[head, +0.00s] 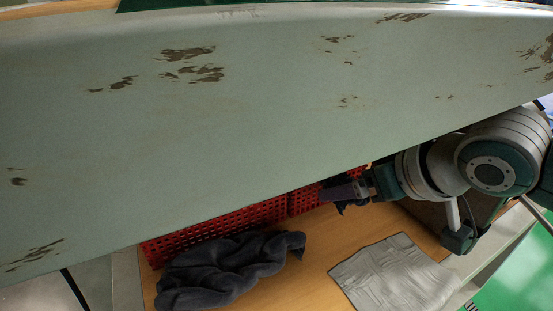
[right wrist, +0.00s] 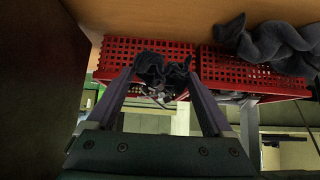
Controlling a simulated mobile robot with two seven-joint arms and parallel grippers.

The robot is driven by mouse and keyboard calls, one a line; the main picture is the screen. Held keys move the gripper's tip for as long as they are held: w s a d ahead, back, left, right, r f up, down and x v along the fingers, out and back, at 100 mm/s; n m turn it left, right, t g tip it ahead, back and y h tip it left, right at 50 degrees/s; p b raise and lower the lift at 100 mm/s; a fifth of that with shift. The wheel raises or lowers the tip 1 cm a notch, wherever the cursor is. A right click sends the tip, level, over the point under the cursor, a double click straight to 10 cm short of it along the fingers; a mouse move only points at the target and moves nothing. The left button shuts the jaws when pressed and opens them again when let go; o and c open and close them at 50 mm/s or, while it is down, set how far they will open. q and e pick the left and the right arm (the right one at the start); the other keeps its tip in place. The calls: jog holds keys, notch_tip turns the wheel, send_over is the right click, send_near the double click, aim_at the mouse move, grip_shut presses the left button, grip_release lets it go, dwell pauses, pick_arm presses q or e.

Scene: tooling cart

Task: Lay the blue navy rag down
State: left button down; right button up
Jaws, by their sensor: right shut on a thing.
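The navy rag (head: 342,208) is a small, dark, crumpled cloth at my right gripper (head: 345,193), in front of the red baskets in the head view. My right gripper is shut on it. In the right wrist view the bunched rag (right wrist: 162,68) sits between the two fingertips (right wrist: 160,78), against a red basket behind. Whether it touches the basket or the wooden surface I cannot tell. My left gripper is not in view.
Red perforated baskets (head: 215,222) stand on a wooden surface (head: 315,262), partly hidden by a large, worn pale-green panel (head: 250,120). A charcoal cloth (head: 225,272) lies crumpled at left; a flat light-grey cloth (head: 393,275) lies at right. Bare wood shows between them.

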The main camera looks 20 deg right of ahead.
jog(key=shift+d+f+b, duration=0.2)
jog(key=shift+f+b, duration=0.1)
jog(key=shift+f, duration=0.2)
jog(key=shift+d+f+b, duration=0.15)
jog(key=shift+f+b, duration=0.15)
jog(key=shift+f, duration=0.15)
jog(key=shift+a+f, duration=0.1)
jog(key=shift+f, duration=0.1)
notch_tip(320, 180, down, 5)
jog(key=b, duration=0.4)
jog(key=shift+s+f, duration=0.1)
jog(key=shift+s, duration=0.05)
jog(key=shift+d+r, duration=0.2)
jog(key=o, duration=1.2)
jog(key=shift+o, duration=0.2)
